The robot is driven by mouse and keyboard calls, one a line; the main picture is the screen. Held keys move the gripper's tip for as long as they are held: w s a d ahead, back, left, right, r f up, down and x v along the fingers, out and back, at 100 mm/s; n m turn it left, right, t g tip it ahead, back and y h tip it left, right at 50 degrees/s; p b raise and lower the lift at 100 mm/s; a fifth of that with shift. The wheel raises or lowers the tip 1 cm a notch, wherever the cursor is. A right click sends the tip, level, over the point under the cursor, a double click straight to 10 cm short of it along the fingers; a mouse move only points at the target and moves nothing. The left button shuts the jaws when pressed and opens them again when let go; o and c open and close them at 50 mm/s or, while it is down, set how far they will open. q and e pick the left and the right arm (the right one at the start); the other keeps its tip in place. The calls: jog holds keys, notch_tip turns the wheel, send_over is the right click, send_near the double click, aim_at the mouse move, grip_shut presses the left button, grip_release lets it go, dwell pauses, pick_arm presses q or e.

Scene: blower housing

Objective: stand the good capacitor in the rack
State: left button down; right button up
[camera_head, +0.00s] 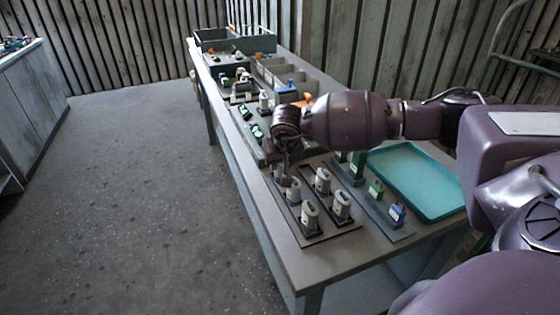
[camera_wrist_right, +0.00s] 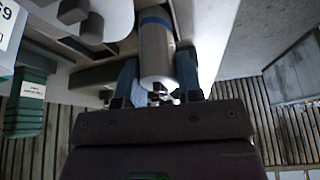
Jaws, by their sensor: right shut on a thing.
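My right gripper (camera_head: 284,168) is over the near left part of the bench, pointing down, beside several grey-white cylindrical capacitors (camera_head: 310,214) standing on a dark rack plate (camera_head: 322,235). In the right wrist view, my right gripper (camera_wrist_right: 157,85) is shut on a silver capacitor (camera_wrist_right: 156,52) with a blue band, its terminal end between the fingers. In the head view the held capacitor is small and mostly hidden by the gripper, so I cannot tell whether it touches the rack. My left gripper is not in view.
A teal tray (camera_head: 447,206) lies on the bench right of the rack. A grey plate between them holds green blocks (camera_head: 376,188) and a blue block (camera_head: 397,213). Divided bins (camera_head: 300,75) and small parts fill the far bench. The floor at left is clear.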

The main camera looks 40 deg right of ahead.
jog(key=shift+f, duration=0.1)
jog(key=o, duration=0.8)
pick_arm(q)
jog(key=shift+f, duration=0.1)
pick_arm(e)
jog(key=shift+o, duration=0.3)
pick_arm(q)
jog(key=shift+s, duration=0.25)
pick_arm(e)
jog(key=v, duration=0.3)
jog(key=shift+r, duration=0.2)
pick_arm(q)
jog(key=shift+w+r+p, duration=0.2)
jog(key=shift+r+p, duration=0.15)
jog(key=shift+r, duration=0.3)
pick_arm(e)
jog(key=d+v, duration=0.1)
jog(key=v, duration=0.6)
jog(key=shift+s+a+r, duration=0.15)
jog(key=shift+a+r, duration=0.05)
jog(key=shift+a, duration=0.3)
